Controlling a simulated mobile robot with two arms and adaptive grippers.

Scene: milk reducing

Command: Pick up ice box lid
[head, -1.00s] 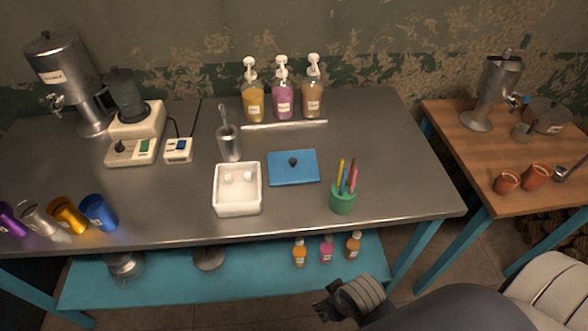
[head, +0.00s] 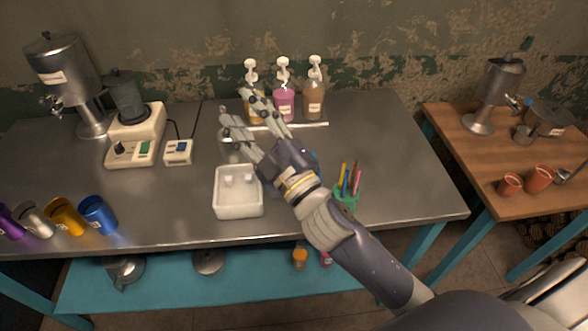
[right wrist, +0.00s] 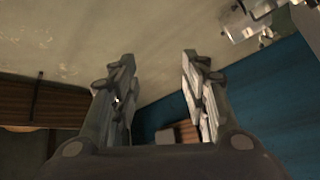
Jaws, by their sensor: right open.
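The blue lid lies flat on the metal table, mostly hidden behind my right gripper and wrist; only a sliver of the lid (head: 316,157) shows at the right of the wrist. Its knob is hidden. The open white ice box (head: 238,208) stands to the left of the lid, with small pale pieces inside. My right gripper (head: 237,106) is open and empty, its fingers spread toward the back of the table. In the right wrist view, both fingers stand apart around the empty gripper opening (right wrist: 158,62). The lid cannot be made out there. My left gripper is not in view.
Pump bottles (head: 284,104) stand at the back, partly behind my fingers. A green cup with colored sticks (head: 346,196) stands close to the right of my arm. Coloured cups (head: 98,214) are at the left. The right part of the metal table (head: 400,150) is clear.

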